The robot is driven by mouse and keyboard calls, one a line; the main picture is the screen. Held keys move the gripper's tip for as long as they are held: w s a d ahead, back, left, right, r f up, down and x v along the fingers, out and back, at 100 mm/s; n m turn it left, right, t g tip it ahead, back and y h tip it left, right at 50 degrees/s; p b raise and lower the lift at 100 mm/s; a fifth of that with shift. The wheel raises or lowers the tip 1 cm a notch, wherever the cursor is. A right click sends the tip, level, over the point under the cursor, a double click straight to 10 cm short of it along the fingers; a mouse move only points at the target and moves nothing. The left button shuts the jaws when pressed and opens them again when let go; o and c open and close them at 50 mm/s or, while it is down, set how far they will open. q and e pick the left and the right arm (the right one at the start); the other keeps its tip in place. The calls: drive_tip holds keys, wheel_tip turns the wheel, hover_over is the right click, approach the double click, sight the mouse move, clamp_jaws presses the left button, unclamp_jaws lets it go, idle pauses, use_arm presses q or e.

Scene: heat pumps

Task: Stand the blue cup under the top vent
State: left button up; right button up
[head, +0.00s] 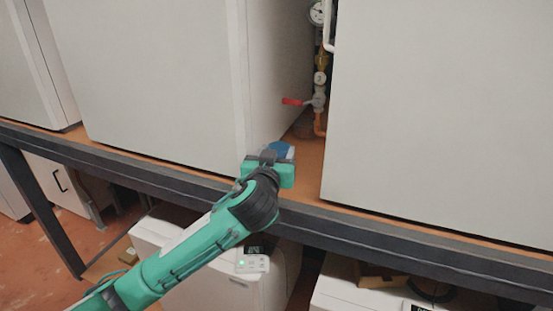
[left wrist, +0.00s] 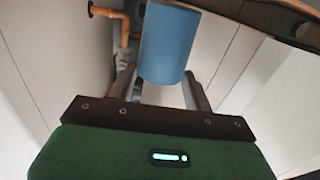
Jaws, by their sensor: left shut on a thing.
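The blue cup (head: 281,151) shows just beyond my left gripper (head: 277,160), in the gap between two large white cabinets at the shelf's front. In the left wrist view the cup (left wrist: 168,45) sits between the two fingers, and my left gripper (left wrist: 160,88) is shut on it. The gripper hides much of the cup in the head view. I cannot tell whether the cup touches the shelf. I cannot make out a top vent in either view. My right gripper is in neither view.
White cabinets stand left (head: 150,80) and right (head: 440,110) of the gap. At its back are copper pipes, a gauge (head: 317,13) and a red valve handle (head: 293,101). The wooden shelf (head: 308,160) has a dark metal front beam (head: 380,236). Smaller white units stand below.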

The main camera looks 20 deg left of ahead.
use_arm(q)
drive_tip(key=shift+f, duration=1.1)
drive_tip(key=shift+f, duration=0.15)
drive_tip(key=o, duration=1)
drive_tip(key=shift+o, duration=0.2)
